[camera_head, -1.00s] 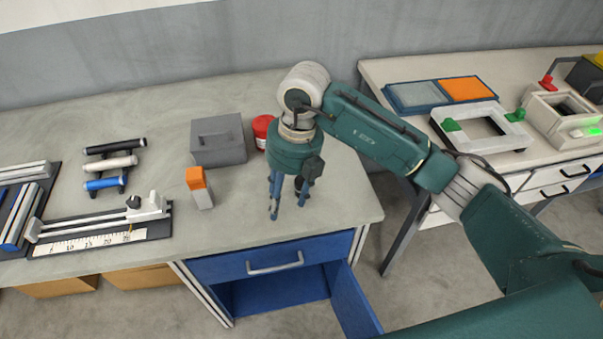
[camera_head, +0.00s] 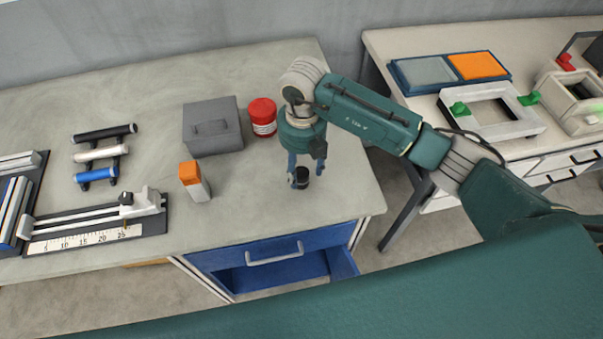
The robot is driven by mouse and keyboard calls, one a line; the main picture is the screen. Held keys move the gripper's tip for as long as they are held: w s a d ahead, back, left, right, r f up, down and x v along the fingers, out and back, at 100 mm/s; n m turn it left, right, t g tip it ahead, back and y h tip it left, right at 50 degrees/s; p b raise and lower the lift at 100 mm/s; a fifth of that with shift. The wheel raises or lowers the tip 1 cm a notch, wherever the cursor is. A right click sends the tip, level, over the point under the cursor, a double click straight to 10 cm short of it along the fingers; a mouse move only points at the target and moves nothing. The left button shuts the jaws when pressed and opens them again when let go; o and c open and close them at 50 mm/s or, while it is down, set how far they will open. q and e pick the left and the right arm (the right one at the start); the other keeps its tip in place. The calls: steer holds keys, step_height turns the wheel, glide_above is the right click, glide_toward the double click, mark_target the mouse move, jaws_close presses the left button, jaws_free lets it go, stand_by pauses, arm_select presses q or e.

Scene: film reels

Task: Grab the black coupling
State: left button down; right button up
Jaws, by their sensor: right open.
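The black coupling (camera_head: 301,179) is a small dark cylinder standing on the grey table near its right end. My right gripper (camera_head: 306,176) points down at it from above, with blue fingers apart. One finger shows at the coupling's left and the other at its upper right. I cannot tell whether either finger touches it. The coupling's upper part is partly hidden by the fingers. My left gripper is not in view.
A ruler fixture (camera_head: 100,228) lies further left. A blue drawer (camera_head: 270,252) is below the table's front edge.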

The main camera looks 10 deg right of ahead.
mark_target(302, 171)
step_height(302, 171, down, 2)
steer(key=shift+f+p, duration=0.2)
steer(key=shift+p, duration=0.25)
steer(key=shift+f, duration=0.55)
steer(key=c, duration=0.8)
steer(key=shift+a, duration=0.1)
steer(key=c, duration=0.5)
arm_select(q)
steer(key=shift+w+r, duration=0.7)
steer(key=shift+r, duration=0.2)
arm_select(e)
steer(key=shift+c, duration=0.2)
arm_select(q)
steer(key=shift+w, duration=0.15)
arm_select(e)
steer(key=shift+w+r, duration=0.1)
